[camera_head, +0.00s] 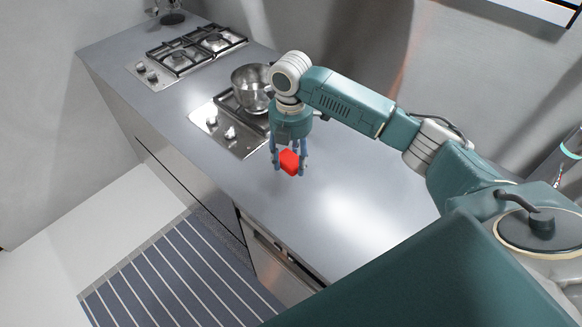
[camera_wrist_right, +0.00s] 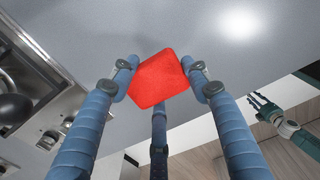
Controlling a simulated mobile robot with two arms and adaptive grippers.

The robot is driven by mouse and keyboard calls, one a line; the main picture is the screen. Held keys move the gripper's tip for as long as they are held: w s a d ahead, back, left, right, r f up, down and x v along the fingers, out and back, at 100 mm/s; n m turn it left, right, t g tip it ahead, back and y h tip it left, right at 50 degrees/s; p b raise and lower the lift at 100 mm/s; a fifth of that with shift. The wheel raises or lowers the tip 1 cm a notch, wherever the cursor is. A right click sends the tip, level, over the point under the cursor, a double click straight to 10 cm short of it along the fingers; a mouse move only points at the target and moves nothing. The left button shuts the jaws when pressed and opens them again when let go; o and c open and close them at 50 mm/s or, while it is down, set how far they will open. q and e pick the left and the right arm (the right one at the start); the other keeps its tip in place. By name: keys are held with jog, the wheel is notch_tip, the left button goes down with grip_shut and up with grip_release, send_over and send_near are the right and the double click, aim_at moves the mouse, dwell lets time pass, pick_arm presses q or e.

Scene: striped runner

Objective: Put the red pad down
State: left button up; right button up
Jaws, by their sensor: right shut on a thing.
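The red pad (camera_head: 289,161) is a small bright red block. My right gripper (camera_head: 289,165) is shut on it, with blue fingers on either side, above the grey countertop (camera_head: 345,205). In the right wrist view the red pad (camera_wrist_right: 158,78) sits between the fingertips of the right gripper (camera_wrist_right: 160,82), with a further finger below it. I cannot tell exactly how far the pad is above the counter. My left gripper is not in the head view; a green and dark gripper (camera_wrist_right: 268,108) shows at the right of the wrist view, its fingers spread.
A steel pot (camera_head: 250,88) stands on the nearer hob (camera_head: 228,128), left of my right gripper. A second hob (camera_head: 180,58) is farther back. The counter right of the pad is clear. A striped runner (camera_head: 180,275) lies on the floor.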

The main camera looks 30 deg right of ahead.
aim_at(290, 160)
notch_tip(290, 160, down, 4)
jog(key=shift+f+p, duration=0.1)
jog(key=shift+p, duration=0.4)
jog(key=shift+f, duration=0.4)
jog(key=o, duration=0.9)
jog(key=shift+f, duration=0.15)
jog(key=shift+o, duration=0.2)
notch_tip(290, 160, up, 12)
jog(key=b, duration=0.2)
jog(key=shift+r+b, duration=0.25)
jog(key=shift+b, duration=0.05)
jog(key=shift+a+f, duration=0.1)
